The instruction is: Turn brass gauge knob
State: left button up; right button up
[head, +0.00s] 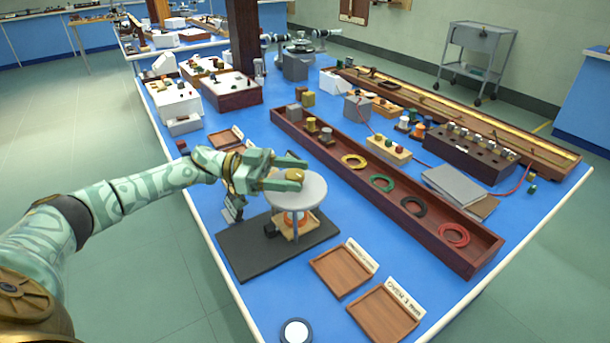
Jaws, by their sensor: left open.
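The brass gauge knob (295,174) is a small golden knob on top of a round pale grey disc (312,190). The disc stands on a post above a small wooden block with an orange ring, on a dark grey mat (240,255). My left gripper (297,172) comes in from the left, open, its two fingers pointing right. The fingers lie on the far and near sides of the knob, just over the disc. I cannot tell whether they touch the knob. My right gripper is not in view.
Two wooden trays (322,280) with labels lie in front of the mat, near a round white-faced dial (295,331). A long wooden trough (447,251) with coloured rings runs along the right. Blue tabletop shows bare between trough and disc.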

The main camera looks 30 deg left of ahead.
pick_arm(q)
jog(key=shift+x, duration=1.5)
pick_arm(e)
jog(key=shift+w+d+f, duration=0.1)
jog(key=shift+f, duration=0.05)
